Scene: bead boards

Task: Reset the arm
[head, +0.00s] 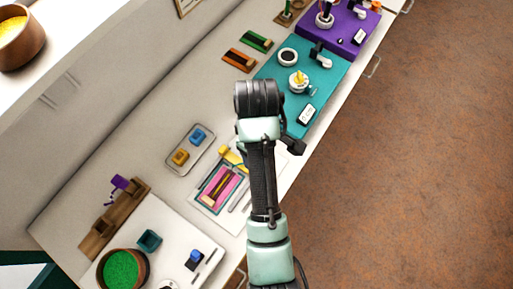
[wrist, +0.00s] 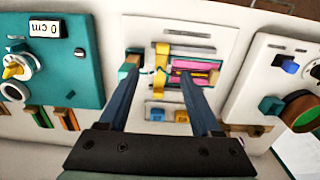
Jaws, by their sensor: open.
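My gripper (wrist: 160,75) is open in the wrist view, its two dark fingers spread with nothing held between them. In the head view my arm reaches over the counter, and the fingers are mostly hidden behind the arm. Beyond the fingertips in the wrist view lies a white board (wrist: 205,30) with a pink tray (wrist: 190,66) and a yellow piece (wrist: 162,55). The same pink tray shows in the head view (head: 218,190), just left of my arm.
A teal board (head: 330,75) and a purple board (head: 345,30) lie farther along the counter. A small tray (head: 190,150) holds a blue and a yellow block. A white board (head: 150,215) with a green-filled bowl (head: 122,268) is at lower left. The brown floor (head: 420,180) is clear.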

